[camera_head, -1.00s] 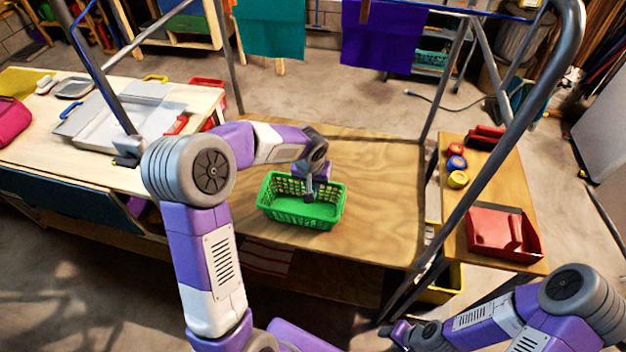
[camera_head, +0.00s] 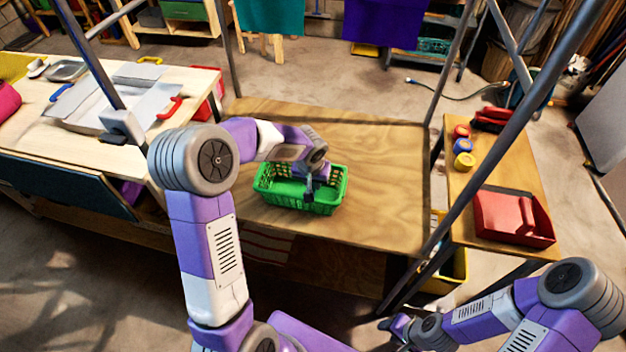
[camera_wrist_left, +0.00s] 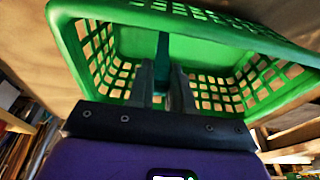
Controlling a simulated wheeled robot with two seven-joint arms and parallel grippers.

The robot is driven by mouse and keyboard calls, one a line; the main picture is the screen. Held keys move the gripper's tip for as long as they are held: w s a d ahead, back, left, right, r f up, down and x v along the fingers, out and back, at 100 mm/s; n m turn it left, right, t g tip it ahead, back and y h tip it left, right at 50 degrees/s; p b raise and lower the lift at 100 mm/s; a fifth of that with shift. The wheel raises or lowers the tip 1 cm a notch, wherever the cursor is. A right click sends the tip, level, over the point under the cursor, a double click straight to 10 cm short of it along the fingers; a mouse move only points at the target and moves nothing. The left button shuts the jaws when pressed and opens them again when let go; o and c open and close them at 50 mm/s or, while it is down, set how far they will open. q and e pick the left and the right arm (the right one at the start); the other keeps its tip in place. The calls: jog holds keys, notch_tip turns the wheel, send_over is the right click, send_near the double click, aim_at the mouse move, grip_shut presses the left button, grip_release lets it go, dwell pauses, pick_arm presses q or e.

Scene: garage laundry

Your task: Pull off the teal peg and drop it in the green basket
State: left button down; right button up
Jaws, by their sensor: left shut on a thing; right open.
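The green basket (camera_head: 335,195) stands on the wooden bench, and its open top also shows in the left wrist view (camera_wrist_left: 85,60). My left gripper (camera_head: 309,195) reaches into the basket's opening from above. In the left wrist view (camera_wrist_left: 165,85) its dark fingers are shut on the teal peg (camera_wrist_left: 162,48), which sticks out past the fingertips inside the basket walls. I cannot tell whether the peg touches the basket floor. My right gripper (camera_head: 390,325) is open and empty, low at the right of the head view, away from the basket.
Teal cloth (camera_head: 270,15) and purple cloth (camera_head: 382,22) hang at the back. Metal rack posts (camera_head: 440,85) stand around the wooden bench (camera_head: 385,160). A side table holds a red tray (camera_head: 485,222) and several round coloured things. The bench right of the basket is clear.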

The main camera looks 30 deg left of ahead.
pick_arm(q)
jog(key=c, duration=0.9)
grip_release()
jog(key=shift+c, duration=0.2)
jog(key=p+v, duration=0.2)
jog(key=v, duration=0.5)
jog(key=shift+r, duration=0.3)
